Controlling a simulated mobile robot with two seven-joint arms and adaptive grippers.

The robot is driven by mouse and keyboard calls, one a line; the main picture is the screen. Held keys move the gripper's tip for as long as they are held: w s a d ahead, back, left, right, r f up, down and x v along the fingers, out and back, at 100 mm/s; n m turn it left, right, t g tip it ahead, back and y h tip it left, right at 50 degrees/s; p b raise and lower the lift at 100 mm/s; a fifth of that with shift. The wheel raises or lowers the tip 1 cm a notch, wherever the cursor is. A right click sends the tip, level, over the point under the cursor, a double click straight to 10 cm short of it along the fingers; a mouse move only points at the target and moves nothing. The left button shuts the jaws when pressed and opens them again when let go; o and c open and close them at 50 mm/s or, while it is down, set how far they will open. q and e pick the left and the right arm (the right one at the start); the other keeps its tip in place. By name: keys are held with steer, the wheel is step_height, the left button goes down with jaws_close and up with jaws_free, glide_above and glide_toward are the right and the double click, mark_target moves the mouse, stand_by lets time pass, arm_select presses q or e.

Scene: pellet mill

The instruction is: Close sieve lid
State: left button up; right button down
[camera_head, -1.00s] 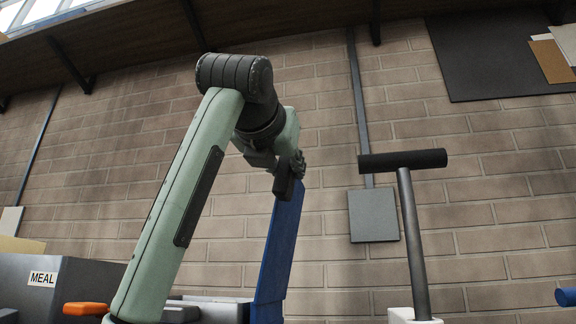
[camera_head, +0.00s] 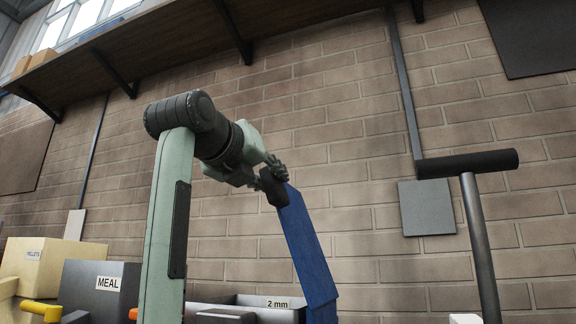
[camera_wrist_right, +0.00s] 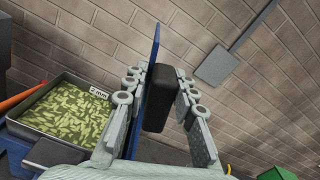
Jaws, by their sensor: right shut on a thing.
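The sieve lid (camera_head: 307,245) is a blue panel. It stands up steeply in the head view, its top leaning left toward the tray side. My right gripper (camera_head: 273,185) is at its upper end, shut on the lid's black handle. In the right wrist view the handle (camera_wrist_right: 158,98) sits between the two fingers of the gripper, with the blue lid (camera_wrist_right: 150,55) edge-on beside it. The sieve tray (camera_wrist_right: 25,136), marked 2 mm, is open and holds green pellets. In the head view its wall (camera_head: 270,312) shows left of the lid's lower end. My left gripper is out of view.
A grey MEAL bin (camera_head: 95,285) and a cream PELLETS box (camera_head: 45,260) stand at the left. A black T-shaped handle on a post (camera_head: 480,240) rises at the right. A brick wall (camera_head: 345,215) and shelf (camera_head: 190,50) are behind.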

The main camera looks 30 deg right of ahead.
steer(key=shift+w+a+f+n, duration=0.15)
steer(key=shift+w+a+n, duration=0.15)
steer(key=shift+w+a, duration=0.2)
steer(key=c, duration=1.3)
jaws_free()
steer(key=v, duration=1.2)
